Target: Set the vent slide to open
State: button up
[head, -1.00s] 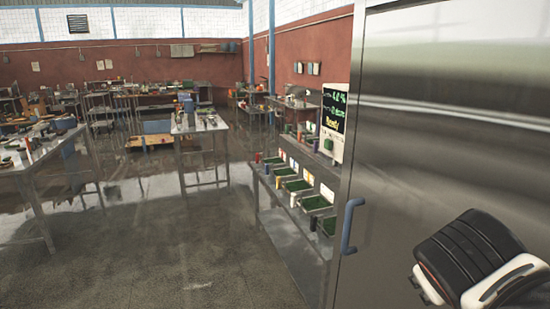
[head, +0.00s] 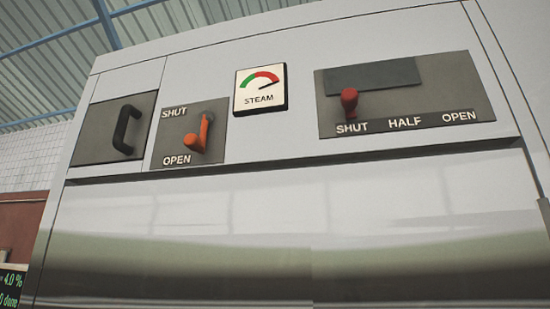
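The vent slide panel (head: 455,82) is a dark grey plate at the upper right of the machine face in the head view. Its red knob (head: 349,99) stands at the left end, above the word SHUT. HALF and OPEN are printed further right on the same plate. A darker grey rectangle lies behind and above the knob. My gripper is not in the head view now.
A black handle (head: 126,129) is at far left. A green-text display (head: 10,285) shows at lower left.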

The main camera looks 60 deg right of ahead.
aim_at(349, 97)
jog(key=z, duration=0.45)
jog(key=k+l+z, duration=0.1)
jog(key=z, duration=0.8)
jog(key=k+l+z, duration=0.1)
jog(key=z, duration=0.4)
